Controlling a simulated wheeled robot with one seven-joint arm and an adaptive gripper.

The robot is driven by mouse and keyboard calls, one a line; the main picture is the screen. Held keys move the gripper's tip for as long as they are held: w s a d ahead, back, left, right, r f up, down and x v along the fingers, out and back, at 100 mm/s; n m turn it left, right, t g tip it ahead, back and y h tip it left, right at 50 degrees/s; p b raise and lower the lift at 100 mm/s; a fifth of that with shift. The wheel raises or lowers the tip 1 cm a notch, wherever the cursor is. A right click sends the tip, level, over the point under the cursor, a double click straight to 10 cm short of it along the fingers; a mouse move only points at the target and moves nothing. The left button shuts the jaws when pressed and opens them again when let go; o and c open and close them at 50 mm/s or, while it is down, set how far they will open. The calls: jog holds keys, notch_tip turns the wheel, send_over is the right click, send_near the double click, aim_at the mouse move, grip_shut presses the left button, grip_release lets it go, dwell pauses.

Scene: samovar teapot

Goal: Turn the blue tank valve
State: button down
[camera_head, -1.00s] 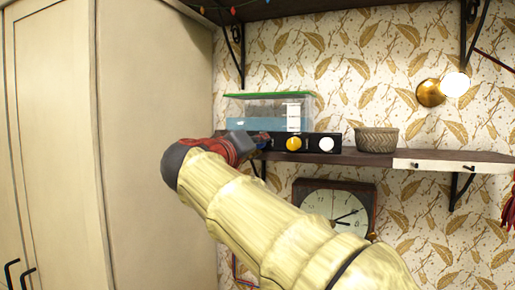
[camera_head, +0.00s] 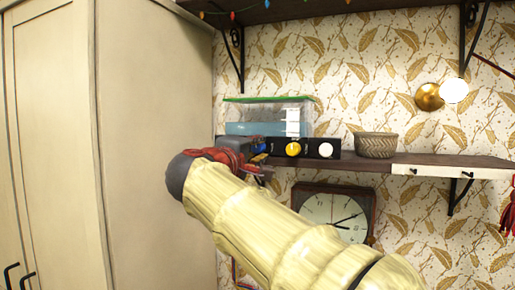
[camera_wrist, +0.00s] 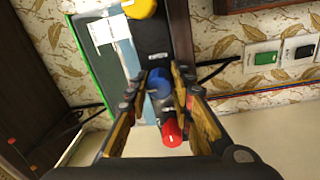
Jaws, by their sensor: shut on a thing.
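The blue tank valve (camera_wrist: 158,82) is a round knob on the black front panel below the clear tank (camera_head: 268,110). A bit of the blue valve also shows in the head view (camera_head: 259,147), beside my gripper. My gripper (camera_wrist: 161,80) has its two fingers on either side of the blue valve and is shut on it. In the head view my gripper (camera_head: 262,152) is at the left part of the panel and partly hidden by my wrist. The tank has a green lid and blue lower part.
A red knob (camera_wrist: 171,133) lies close to my fingers on one side of the blue one. A yellow knob (camera_head: 293,149) and white knob (camera_head: 326,150) are to the right. A woven basket (camera_head: 376,145) stands on the shelf (camera_head: 440,163), above a clock (camera_head: 335,212). A cabinet (camera_head: 150,120) is left.

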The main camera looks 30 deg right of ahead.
dwell(0.5)
jog(key=c, duration=1.5)
grip_release()
jog(key=shift+c, duration=0.2)
jog(key=shift+a, duration=0.15)
jog(key=v, duration=1.1)
jog(key=shift+s+a, duration=0.25)
jog(key=shift+a, duration=0.05)
jog(key=shift+f, duration=0.1)
